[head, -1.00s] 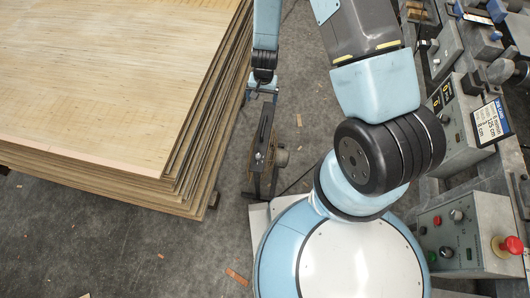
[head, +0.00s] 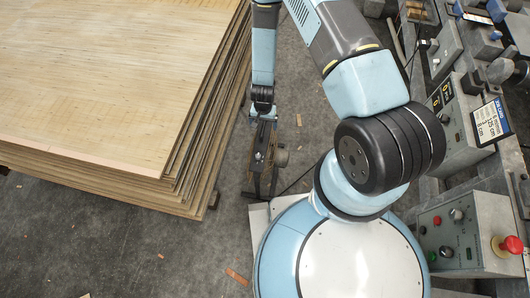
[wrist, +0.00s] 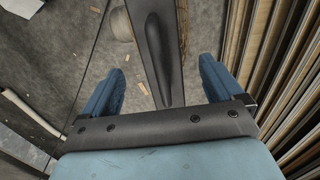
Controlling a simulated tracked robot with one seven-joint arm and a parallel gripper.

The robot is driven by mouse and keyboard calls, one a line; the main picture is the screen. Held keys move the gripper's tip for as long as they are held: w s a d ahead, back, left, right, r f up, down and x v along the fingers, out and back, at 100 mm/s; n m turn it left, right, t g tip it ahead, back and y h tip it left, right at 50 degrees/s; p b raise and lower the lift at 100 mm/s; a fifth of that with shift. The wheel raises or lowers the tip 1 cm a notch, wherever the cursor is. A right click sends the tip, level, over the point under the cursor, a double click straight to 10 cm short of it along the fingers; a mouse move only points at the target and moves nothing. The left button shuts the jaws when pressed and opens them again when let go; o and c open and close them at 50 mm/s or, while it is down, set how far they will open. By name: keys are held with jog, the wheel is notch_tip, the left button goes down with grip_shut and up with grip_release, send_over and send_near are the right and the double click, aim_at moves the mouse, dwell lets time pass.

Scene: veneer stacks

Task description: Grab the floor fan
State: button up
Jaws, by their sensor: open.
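The floor fan (head: 259,158) stands on the concrete floor beside the veneer stack, a narrow dark frame seen from above with a round brownish motor part on its right side. My gripper (head: 264,113) is over the fan's far end in the head view and hides part of its top. In the wrist view my gripper (wrist: 162,68) is open, with one blue finger on each side of the fan's dark top bar and handle (wrist: 157,50). Gaps show between the bar and both fingers. How deep the fingers reach is hard to tell.
A tall veneer stack (head: 105,75) is close on the left; its layered edges (wrist: 285,65) run along the right of the wrist view. A machine console (head: 465,240) with buttons stands at the right. A cable lies near the fan. Floor is free at the lower left.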

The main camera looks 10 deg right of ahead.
aim_at(262, 140)
jog(key=shift+s+a+f, duration=0.1)
jog(key=shift+s+f, duration=0.05)
jog(key=shift+f, duration=1.45)
jog(key=shift+s+f, duration=0.1)
jog(key=shift+f, duration=1.45)
jog(key=shift+c, duration=0.4)
grip_shut()
